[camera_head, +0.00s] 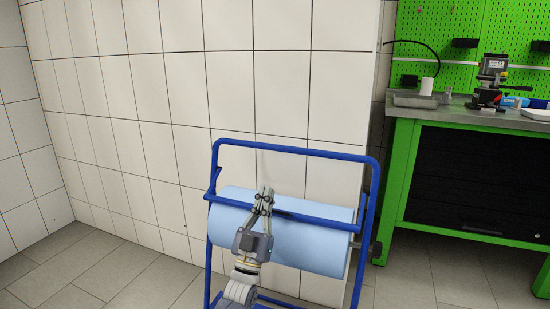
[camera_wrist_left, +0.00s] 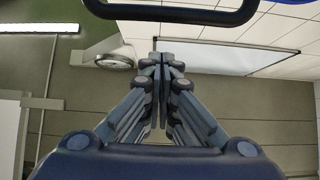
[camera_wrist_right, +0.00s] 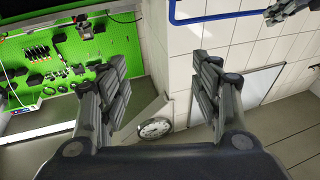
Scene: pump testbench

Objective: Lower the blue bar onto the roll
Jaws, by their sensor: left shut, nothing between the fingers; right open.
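The light blue roll (camera_head: 315,255) lies sideways in a blue tube stand (camera_head: 362,250) against the tiled wall. The blue bar (camera_head: 325,222) runs across the roll's upper front in the head view; whether it touches the roll is hard to tell. My left gripper (camera_head: 266,191) is shut and empty, its fingers overlapping the bar and roll in the picture. In the left wrist view its fingers (camera_wrist_left: 167,52) are together below a dark curved bar (camera_wrist_left: 180,14). My right gripper (camera_wrist_right: 160,68) is open and empty, seen only in its wrist view, away from the stand.
A green workbench (camera_head: 410,150) with a microscope-like device (camera_head: 491,82) stands at the right, below a green pegboard (camera_head: 437,28). White tiled wall (camera_head: 140,90) is close behind the stand. Floor to the left (camera_head: 90,265) is clear.

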